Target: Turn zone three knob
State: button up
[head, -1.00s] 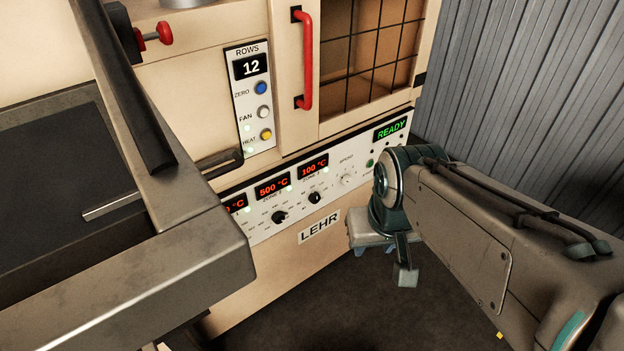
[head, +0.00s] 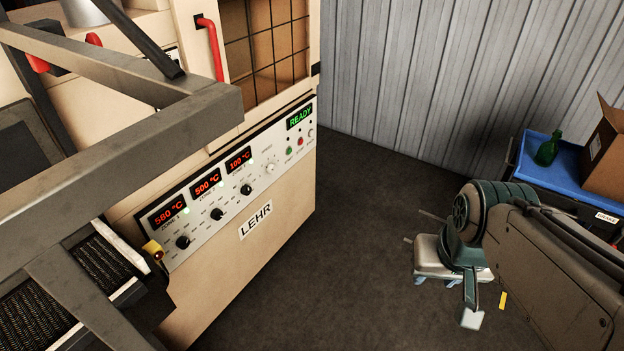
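The lehr's control panel (head: 228,185) shows at left centre in the head view. It has three red displays, reading 580 °C, 500 °C and 100 °C, each with a black knob below. The knob under the 100 °C display (head: 246,190), the rightmost black one, appears to be zone three's. The middle knob (head: 217,213) and left knob (head: 183,241) sit lower left. My gripper (head: 436,280) is at right, well apart from the panel and touching nothing visible.
A white speed dial (head: 270,168), start and stop buttons and a green READY display (head: 299,117) are right of the knobs. A metal frame (head: 120,165) crosses the left. A blue-topped cart (head: 560,172) with a green bottle stands right. Dark floor between is clear.

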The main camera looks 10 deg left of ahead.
aim_at(246, 190)
jog(key=z, duration=0.35)
jog(key=k, duration=0.5)
jog(key=z, duration=0.55)
jog(key=i, duration=1.4)
jog(key=u, duration=1.05)
jog(key=i, duration=0.8)
jog(key=u, duration=1.4)
jog(key=i, duration=0.2)
jog(key=u, duration=0.05)
